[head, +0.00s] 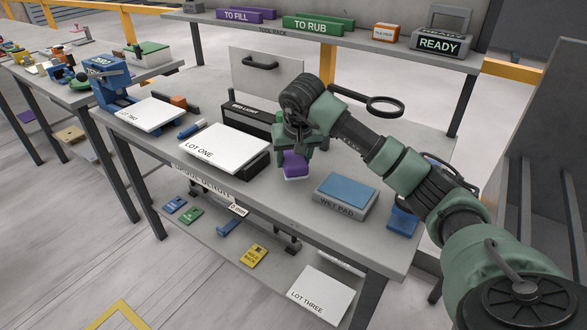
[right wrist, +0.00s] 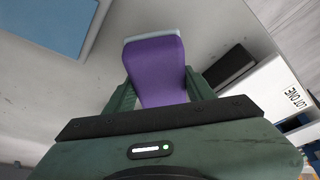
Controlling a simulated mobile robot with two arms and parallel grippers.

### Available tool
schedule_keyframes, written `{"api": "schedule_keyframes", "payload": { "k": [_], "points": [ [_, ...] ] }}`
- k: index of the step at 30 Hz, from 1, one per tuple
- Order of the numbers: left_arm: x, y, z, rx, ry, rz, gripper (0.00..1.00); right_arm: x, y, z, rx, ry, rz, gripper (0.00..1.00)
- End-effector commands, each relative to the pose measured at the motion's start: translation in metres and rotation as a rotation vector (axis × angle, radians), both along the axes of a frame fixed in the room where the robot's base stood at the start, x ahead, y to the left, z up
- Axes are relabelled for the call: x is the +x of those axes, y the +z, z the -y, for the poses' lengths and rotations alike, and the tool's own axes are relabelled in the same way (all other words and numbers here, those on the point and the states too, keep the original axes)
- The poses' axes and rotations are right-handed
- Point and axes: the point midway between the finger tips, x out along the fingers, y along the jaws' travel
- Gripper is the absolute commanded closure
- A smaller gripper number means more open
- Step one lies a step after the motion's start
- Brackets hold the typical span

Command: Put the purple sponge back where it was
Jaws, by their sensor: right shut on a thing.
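The purple sponge (head: 296,166) has a pale layer on its lower end. It sits between the fingers of my right gripper (head: 297,150), over the bench between the LOT ONE box and the wet pad. In the right wrist view, my right gripper (right wrist: 160,92) is shut on the sponge (right wrist: 157,65), with one finger on each side. Whether the sponge touches the bench top, I cannot tell. My left gripper is not in view.
The WET PAD block (head: 346,197) with its blue top is right of the sponge. The LOT ONE board (head: 222,148) is left, the RED LIGHT box (head: 245,119) behind. A rack shelf (head: 350,43) with labelled blocks spans the back. Bare bench (head: 287,205) lies in front.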

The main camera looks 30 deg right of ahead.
Motion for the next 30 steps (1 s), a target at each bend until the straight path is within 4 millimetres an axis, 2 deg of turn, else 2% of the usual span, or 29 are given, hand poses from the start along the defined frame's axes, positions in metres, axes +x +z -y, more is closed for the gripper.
{"api": "schedule_keyframes", "payload": {
  "k": [8, 19, 20, 21, 22, 30],
  "points": [
    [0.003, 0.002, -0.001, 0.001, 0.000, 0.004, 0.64, -0.001, -0.035, 0.000, 0.001, 0.000, -0.002, 0.79],
    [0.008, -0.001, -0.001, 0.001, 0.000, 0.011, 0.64, 0.000, -0.040, 0.000, 0.000, 0.000, 0.000, 0.79],
    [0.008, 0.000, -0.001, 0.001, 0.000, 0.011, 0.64, 0.000, -0.039, 0.000, 0.000, 0.000, 0.000, 0.41],
    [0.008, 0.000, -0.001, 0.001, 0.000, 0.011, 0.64, 0.000, -0.039, 0.000, 0.000, 0.000, 0.000, 0.30],
    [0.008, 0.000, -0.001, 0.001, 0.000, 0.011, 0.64, 0.000, -0.039, 0.000, 0.000, 0.000, 0.000, 0.24],
    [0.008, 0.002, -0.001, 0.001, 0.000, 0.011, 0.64, 0.000, -0.037, 0.000, 0.000, 0.000, -0.001, 0.24]
  ]
}}
